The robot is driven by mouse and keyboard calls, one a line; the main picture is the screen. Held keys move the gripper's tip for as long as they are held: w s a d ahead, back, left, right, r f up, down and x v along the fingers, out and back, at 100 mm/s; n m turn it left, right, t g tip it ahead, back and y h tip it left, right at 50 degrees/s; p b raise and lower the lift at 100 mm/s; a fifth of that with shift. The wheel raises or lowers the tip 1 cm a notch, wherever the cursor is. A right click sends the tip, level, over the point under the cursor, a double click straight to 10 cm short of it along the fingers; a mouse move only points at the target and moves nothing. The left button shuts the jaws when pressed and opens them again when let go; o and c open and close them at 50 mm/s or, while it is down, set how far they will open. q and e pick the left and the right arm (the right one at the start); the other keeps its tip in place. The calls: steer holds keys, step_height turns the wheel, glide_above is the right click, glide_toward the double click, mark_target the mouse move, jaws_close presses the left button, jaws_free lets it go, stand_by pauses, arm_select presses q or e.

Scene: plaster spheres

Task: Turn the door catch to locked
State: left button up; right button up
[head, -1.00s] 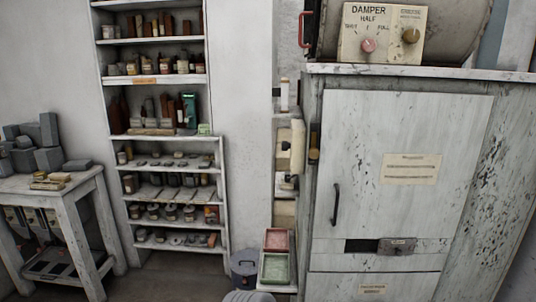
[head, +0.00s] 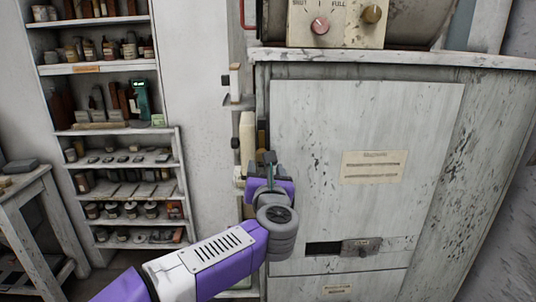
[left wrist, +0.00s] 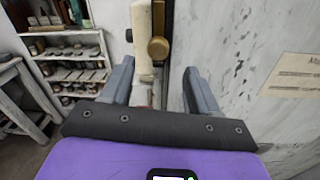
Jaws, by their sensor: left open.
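The pale, scuffed cabinet door (head: 400,130) fills the right half of the head view. A brass piece with a rounded end, apparently the door catch (left wrist: 158,46), hangs upright on a dark strip at the cabinet's left edge in the left wrist view. My left gripper (head: 264,162) is open at that left edge in the head view. In the left wrist view its two grey fingers (left wrist: 160,85) stand either side of the line below the catch, apart from it and empty. In the head view my gripper and arm cover part of the door's left edge. My right gripper is out of view.
A slotted metal slider plate (head: 362,247) sits low on the door. A damper panel (head: 335,20) with knobs stands on top. Wall-mounted items (head: 245,140) crowd close to the cabinet's left side. White shelves (head: 100,68) and a table (head: 30,195) stand left.

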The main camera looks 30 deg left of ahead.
mark_target(262, 146)
arm_select(q)
steer(key=p+x, duration=0.1)
steer(key=x, duration=0.6)
steer(key=shift+a, duration=0.2)
steer(key=shift+r, duration=0.15)
steer(key=c, duration=1)
steer(key=shift+c, duration=0.2)
